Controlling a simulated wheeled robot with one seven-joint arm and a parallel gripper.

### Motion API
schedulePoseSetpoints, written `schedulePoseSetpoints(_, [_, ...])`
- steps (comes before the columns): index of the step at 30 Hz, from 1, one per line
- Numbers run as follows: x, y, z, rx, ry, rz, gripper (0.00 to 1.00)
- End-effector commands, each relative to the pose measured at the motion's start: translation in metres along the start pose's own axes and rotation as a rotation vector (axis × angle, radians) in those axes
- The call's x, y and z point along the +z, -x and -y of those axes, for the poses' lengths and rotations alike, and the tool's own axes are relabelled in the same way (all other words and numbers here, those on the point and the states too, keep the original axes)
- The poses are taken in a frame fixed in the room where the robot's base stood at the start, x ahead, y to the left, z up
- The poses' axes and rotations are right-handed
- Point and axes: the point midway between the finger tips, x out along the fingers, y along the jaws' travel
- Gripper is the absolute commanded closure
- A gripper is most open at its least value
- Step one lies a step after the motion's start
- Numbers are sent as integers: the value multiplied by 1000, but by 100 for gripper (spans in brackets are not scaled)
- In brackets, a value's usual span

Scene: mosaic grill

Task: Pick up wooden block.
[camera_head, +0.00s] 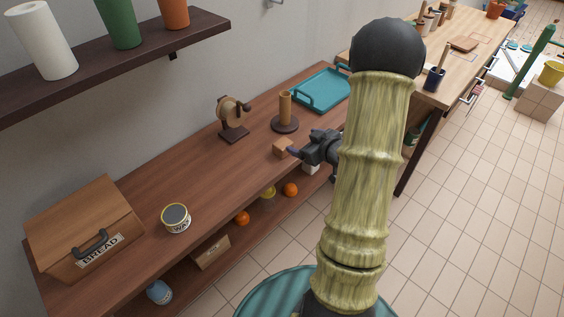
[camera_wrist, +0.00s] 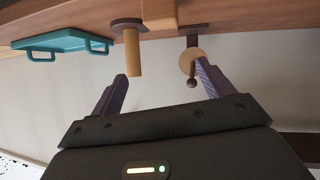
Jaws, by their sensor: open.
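The wooden block (camera_head: 282,147) is a small tan cube on the brown counter, near its front edge. It shows in the wrist view (camera_wrist: 158,14) at the top edge, partly cut off, beyond the gap between my fingers. My gripper (camera_head: 294,152) is just right of the block in the head view, its purple fingertips close to it. In the wrist view my gripper (camera_wrist: 162,70) is open with nothing between its fingers. Whether a finger touches the block, I cannot tell.
A wooden paper-roll holder (camera_head: 285,112), a round-headed stand (camera_head: 232,120) and a teal tray (camera_head: 322,90) stand behind the block. The counter between can and block is clear.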

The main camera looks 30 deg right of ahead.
Motion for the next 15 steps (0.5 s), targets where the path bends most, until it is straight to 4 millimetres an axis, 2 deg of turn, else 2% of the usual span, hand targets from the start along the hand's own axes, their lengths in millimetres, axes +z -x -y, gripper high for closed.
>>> schedulePoseSetpoints(1, [34,-8,-4,-15,-15,-52,20])
schedulePoseSetpoints(6, [85,-5,-9,-93,-59,-276,20])
schedulePoseSetpoints(10, [109,8,-10,-135,-100,-413,20])
schedulePoseSetpoints(15, [115,18,-10,-158,-121,-486,20])
